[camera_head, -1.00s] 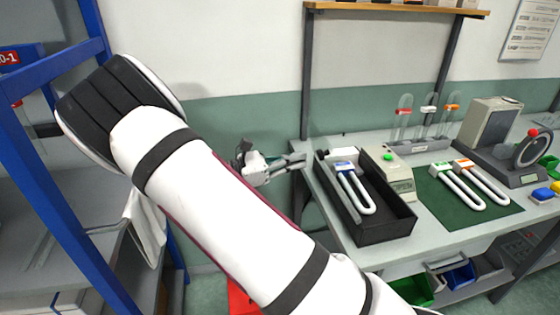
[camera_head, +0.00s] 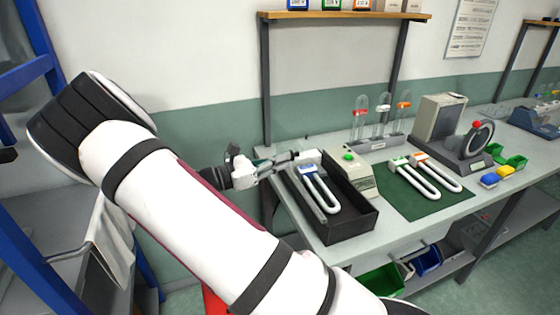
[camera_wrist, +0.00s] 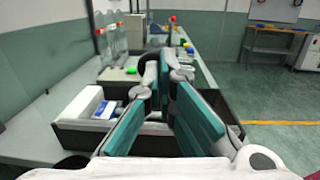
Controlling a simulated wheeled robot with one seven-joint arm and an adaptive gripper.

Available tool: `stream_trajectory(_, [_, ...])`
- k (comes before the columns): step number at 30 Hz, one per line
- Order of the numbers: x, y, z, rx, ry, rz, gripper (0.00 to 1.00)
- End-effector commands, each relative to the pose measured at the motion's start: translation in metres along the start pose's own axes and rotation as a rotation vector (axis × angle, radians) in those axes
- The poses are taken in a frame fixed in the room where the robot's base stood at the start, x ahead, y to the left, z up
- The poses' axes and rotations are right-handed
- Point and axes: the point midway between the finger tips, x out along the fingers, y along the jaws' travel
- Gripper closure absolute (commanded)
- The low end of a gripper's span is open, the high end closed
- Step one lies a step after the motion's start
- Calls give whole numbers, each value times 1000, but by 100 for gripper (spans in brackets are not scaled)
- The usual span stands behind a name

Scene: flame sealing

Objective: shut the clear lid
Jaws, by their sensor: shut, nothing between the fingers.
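I cannot make out a clear lid with certainty. A black open box (camera_head: 352,222) stands on the left end of the bench, with a blue-and-white-topped U-shaped tube (camera_head: 325,192) in it. A thin grey bar (camera_head: 308,200) runs along the box's left side and may be the lid's edge. My gripper (camera_head: 296,157) is shut and empty at the box's back left corner; I cannot tell whether it touches. In the wrist view, my closed fingers (camera_wrist: 164,62) hide part of the box (camera_wrist: 75,138), and the blue label (camera_wrist: 105,110) shows to their left.
Behind the box are a device with a green button (camera_head: 350,165) and a rack of tubes (camera_head: 375,142). A green mat (camera_head: 405,195) with more tubes lies to the right. A blue shelf frame (camera_head: 30,60) stands at the left. Bins (camera_head: 380,280) sit below the bench.

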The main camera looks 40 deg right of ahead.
Motion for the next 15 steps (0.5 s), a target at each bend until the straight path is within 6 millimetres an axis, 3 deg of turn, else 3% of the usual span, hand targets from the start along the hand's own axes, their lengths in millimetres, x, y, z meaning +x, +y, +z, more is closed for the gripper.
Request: stream_trajectory(15, [3,0,2,2,22,0,100])
